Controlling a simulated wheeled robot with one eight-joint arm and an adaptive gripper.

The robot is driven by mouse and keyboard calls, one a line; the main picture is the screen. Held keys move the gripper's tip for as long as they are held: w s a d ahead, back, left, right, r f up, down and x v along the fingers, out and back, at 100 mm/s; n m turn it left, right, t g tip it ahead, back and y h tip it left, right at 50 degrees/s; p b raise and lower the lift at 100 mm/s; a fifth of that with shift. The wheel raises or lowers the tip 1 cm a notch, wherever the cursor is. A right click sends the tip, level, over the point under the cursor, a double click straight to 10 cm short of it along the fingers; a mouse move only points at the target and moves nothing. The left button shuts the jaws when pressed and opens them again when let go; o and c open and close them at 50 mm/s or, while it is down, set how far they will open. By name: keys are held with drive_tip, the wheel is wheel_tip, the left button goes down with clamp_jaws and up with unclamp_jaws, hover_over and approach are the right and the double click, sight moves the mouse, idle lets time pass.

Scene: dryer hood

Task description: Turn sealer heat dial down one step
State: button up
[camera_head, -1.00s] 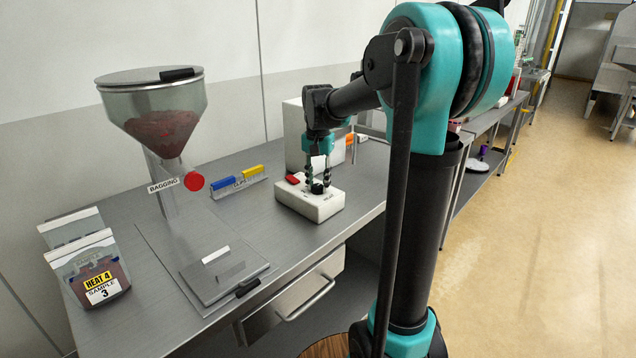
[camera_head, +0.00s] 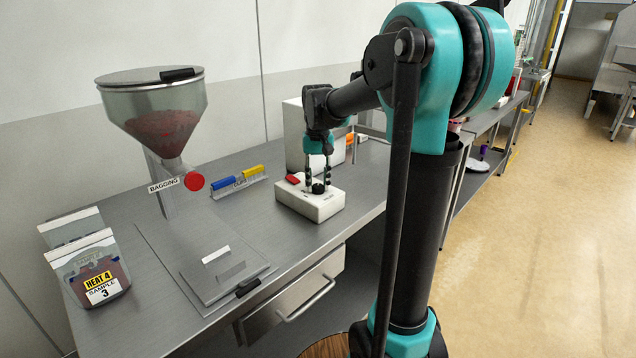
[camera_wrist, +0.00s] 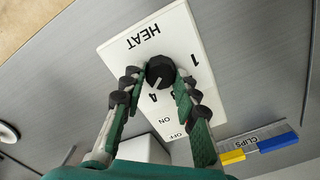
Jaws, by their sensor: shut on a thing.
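The sealer control box (camera_head: 312,209) is a white block on the steel bench. It also fills the middle of the wrist view (camera_wrist: 122,50), printed HEAT, with the numbers 1 and 4 readable, plus ON and OFF. The black heat dial (camera_wrist: 160,70) has a pale pointer mark that points toward the 4. The dial shows small in the head view (camera_head: 318,188). My gripper (camera_wrist: 158,78) is shut on the dial, one finger on each side of it. The gripper points down over the box in the head view (camera_head: 318,174). A red switch (camera_head: 293,179) is on the box's far left.
A blue and yellow clip holder (camera_head: 238,182) stands left of the box. A hopper labelled BAGGING (camera_head: 150,105) stands further left. A bag marked HEAT 4, SAMPLE 3 (camera_head: 95,275) stands at the front left.

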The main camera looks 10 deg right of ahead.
sight(318, 185)
drive_tip(key=shift+n, duration=1.3)
drive_tip(key=o, duration=1.2)
drive_tip(key=shift+c, duration=0.2)
drive_tip(key=shift+r, duration=0.15)
wheel_tip(318, 185, up, 12)
drive_tip(key=shift+s, duration=0.15)
